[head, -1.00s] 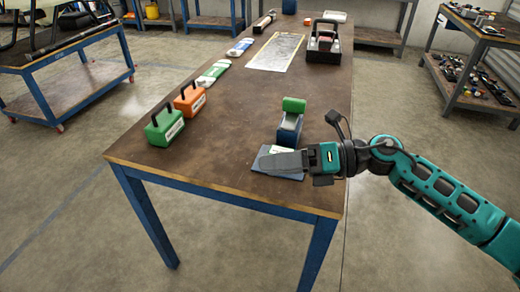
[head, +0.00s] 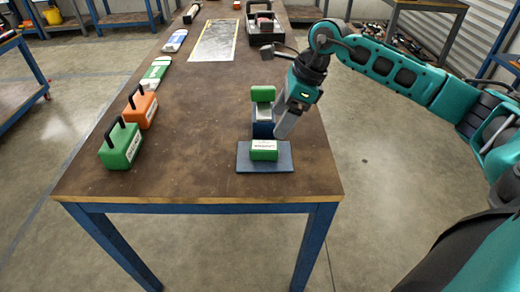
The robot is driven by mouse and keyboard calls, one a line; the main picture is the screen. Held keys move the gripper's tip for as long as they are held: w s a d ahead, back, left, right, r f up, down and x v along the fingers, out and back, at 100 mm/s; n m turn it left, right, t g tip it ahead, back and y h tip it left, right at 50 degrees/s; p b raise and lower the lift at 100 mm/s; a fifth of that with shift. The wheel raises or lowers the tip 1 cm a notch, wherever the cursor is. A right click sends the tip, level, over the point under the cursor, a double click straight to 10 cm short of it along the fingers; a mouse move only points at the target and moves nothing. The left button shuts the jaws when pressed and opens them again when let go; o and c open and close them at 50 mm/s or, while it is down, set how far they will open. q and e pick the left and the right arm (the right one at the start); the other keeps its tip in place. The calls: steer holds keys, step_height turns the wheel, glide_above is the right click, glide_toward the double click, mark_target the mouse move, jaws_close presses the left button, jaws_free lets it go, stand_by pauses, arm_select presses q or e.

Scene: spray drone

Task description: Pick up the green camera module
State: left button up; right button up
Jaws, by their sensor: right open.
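A small green block with a white label (head: 264,150) lies on a dark blue flat pad (head: 247,164) near the table's front right. Behind it, another green block (head: 263,94) tops a blue and grey stand (head: 262,129). A green box with a black handle (head: 121,147) stands at the table's left edge. I cannot tell for sure which green item is the camera module. My right gripper (head: 282,132) points down, open and empty, just right of the stand and behind the pad. My left gripper is not in view.
An orange handled box (head: 141,107) stands behind the green one. Green-white and blue-white packs (head: 156,72) lie along the left edge. The table's middle is clear.

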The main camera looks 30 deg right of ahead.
mark_target(264, 145)
steer(key=x, duration=1)
steer(key=shift+w+f, duration=0.1)
steer(key=c, duration=1.1)
